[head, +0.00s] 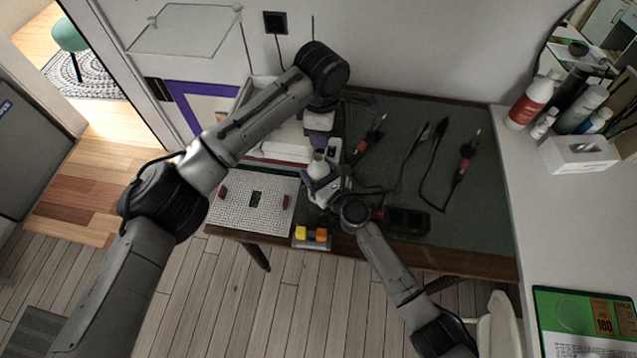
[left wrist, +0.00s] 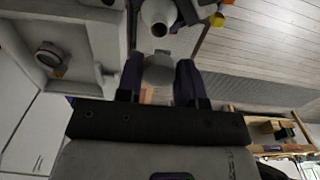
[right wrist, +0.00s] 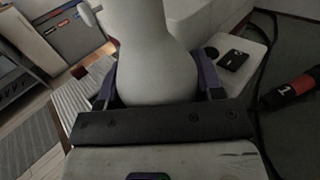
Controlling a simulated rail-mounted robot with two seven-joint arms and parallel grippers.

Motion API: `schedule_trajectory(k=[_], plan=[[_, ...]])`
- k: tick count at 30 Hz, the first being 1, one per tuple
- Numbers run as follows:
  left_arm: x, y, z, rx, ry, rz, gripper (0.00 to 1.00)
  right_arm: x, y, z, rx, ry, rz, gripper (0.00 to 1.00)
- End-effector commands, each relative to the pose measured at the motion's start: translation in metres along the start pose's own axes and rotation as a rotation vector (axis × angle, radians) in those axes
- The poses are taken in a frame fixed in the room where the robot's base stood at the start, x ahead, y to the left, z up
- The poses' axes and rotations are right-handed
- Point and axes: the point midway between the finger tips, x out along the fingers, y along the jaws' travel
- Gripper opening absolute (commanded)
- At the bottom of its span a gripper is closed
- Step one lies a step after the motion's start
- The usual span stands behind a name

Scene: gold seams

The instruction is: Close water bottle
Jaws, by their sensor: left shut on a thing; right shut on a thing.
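The white water bottle (head: 318,168) is in the middle of the head view, above the table's front left part. My right gripper (head: 322,185) is shut around its body; the right wrist view shows the wide white body (right wrist: 158,75) between the purple fingers. In the left wrist view the bottle's open mouth (left wrist: 159,28) faces the camera. My left gripper (head: 320,147) is shut on a light grey, rounded cap (left wrist: 158,72), held between its fingers (left wrist: 158,85). The cap is apart from the mouth in that view. The head view mostly hides the cap behind the gripper.
A dark green mat (head: 470,210) covers the table, with soldering irons (head: 467,155) and cables to the right. A white perforated board (head: 240,212) lies at front left. A small holder with yellow and orange blocks (head: 311,240) is at the front edge.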

Motion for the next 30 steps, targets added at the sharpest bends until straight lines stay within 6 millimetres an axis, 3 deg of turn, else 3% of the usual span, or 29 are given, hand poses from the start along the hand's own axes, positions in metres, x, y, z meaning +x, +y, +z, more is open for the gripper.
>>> schedule_trajectory(k=[10,16,25,30], plan=[[0.000,0.000,0.000,0.000,0.000,0.000,0.13,0.000,0.000,0.000,0.000,0.000,0.000,0.19],[0.006,0.000,0.000,0.000,0.000,-0.001,0.13,0.000,0.000,0.000,0.000,0.000,0.000,0.18],[0.043,0.000,0.002,-0.001,-0.002,-0.003,0.13,0.000,0.000,0.000,0.000,0.000,0.000,0.18],[0.050,0.000,0.002,0.001,-0.002,0.001,0.13,0.000,0.000,0.000,0.000,0.000,0.000,0.18]])
